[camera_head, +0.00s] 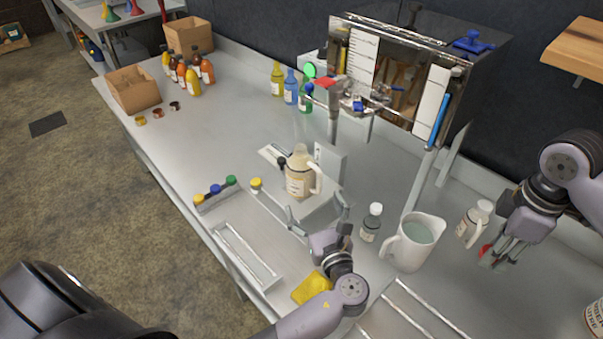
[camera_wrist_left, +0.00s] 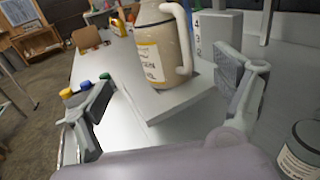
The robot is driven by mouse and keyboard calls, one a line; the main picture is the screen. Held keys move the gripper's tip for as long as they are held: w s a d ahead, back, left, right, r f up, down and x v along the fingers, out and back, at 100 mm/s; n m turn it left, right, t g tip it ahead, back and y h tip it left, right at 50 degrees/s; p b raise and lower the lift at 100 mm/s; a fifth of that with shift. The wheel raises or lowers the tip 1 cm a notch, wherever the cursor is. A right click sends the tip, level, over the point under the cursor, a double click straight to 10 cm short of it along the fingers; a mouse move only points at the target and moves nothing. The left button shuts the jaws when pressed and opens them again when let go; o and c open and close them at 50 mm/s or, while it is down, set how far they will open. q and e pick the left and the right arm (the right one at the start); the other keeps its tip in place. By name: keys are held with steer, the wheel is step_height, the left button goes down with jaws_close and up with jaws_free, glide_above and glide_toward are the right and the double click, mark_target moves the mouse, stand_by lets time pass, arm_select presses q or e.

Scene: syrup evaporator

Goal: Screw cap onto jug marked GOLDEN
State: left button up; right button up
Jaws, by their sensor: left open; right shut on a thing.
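A cream-coloured jug (camera_head: 298,182) with a side handle and a paper label stands upright on a pale stand. It also shows in the left wrist view (camera_wrist_left: 164,50), where the label is too blurred to read. No coloured cap shows on its neck in the head view. My left gripper (camera_wrist_left: 170,98) is open, its fingers spread wide, with the jug ahead between them and apart from them. My right gripper (camera_head: 492,258) is at the far right, shut on a small red thing (camera_head: 486,250). A yellow cap (camera_head: 256,184) sits left of the jug.
A rack holds a yellow cap (camera_head: 199,198), a blue cap (camera_head: 215,188) and a green cap (camera_head: 231,180). A white pitcher (camera_head: 412,246), a small bottle (camera_head: 371,225) and another jug (camera_head: 473,224) stand right. A yellow cloth (camera_head: 311,288) lies near the front edge.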

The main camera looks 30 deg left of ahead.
mark_target(304, 182)
arm_select(q)
steer(key=x, duration=0.6)
steer(key=shift+w+a, duration=0.1)
steer(key=shift+a, duration=0.05)
arm_select(e)
steer(key=shift+a+r, duration=0.1)
steer(key=shift+r, duration=0.2)
arm_select(q)
steer(key=shift+p, duration=0.3)
steer(key=shift+w+a+r, duration=0.2)
steer(key=shift+w+a, duration=0.05)
steer(key=shift+w, duration=0.05)
arm_select(e)
steer(key=shift+r, duration=0.15)
arm_select(q)
steer(key=x, duration=0.3)
steer(key=shift+w+a+r+p, duration=0.1)
steer(key=shift+w+p, duration=0.2)
arm_select(e)
steer(key=shift+w+r, duration=0.1)
steer(key=shift+r, duration=0.1)
arm_select(q)
steer(key=shift+w+a, duration=0.25)
steer(key=shift+w, duration=0.05)
steer(key=shift+c, duration=0.5)
steer(key=c, duration=1.7)
steer(key=shift+r, duration=0.1)
steer(key=shift+c, duration=0.5)
